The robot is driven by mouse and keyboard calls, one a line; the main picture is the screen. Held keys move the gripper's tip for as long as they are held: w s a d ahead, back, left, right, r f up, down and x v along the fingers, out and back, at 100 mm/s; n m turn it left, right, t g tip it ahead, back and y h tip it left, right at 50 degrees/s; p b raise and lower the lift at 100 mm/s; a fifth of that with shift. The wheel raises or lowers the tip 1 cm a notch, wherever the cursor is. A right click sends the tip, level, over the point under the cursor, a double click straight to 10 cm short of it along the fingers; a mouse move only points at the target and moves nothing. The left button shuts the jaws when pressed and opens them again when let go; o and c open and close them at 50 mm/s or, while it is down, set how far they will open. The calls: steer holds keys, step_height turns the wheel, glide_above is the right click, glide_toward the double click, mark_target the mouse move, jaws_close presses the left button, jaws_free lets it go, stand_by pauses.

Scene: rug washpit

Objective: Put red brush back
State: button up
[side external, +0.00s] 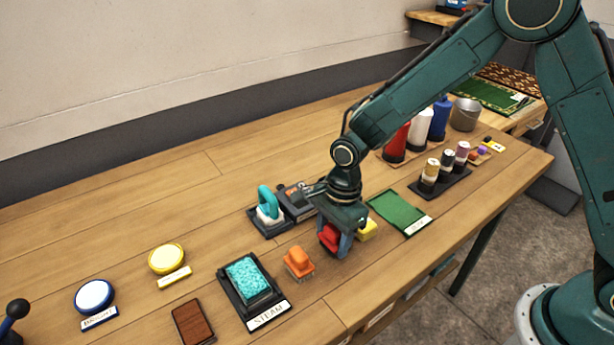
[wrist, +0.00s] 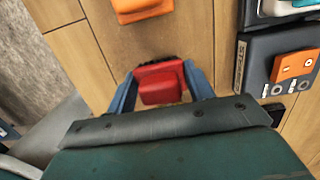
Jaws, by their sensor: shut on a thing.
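The red brush (side external: 329,236) is between the blue fingers of my gripper (side external: 336,243), which is shut on it, low over the wooden table. In the wrist view the red brush (wrist: 160,84) sits between the two fingertips (wrist: 160,80) of my gripper. I cannot tell whether its underside touches the table. An orange brush (side external: 299,262) stands just left of it, and also shows at the top of the wrist view (wrist: 140,8). A yellow block (side external: 367,230), perhaps another brush, is partly hidden right behind my gripper.
A green mat (side external: 400,212) with a label lies to the right. A teal sponge tray labelled STEAM (side external: 250,287) lies left. A teal-handled tool (side external: 268,208) and a dark device (side external: 296,199) stand behind. Several bottles (side external: 420,128) and a spool rack (side external: 440,181) stand at the far right.

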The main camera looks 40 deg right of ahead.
steer(key=shift+f, duration=0.55)
steer(key=shift+f, duration=0.15)
steer(key=o, duration=0.9)
steer(key=shift+o, duration=0.2)
steer(key=r, duration=0.3)
steer(key=d+r, duration=0.1)
steer(key=r, duration=0.7)
steer(key=shift+d, duration=0.15)
steer(key=shift+d+r, duration=0.1)
steer(key=shift+r, duration=0.55)
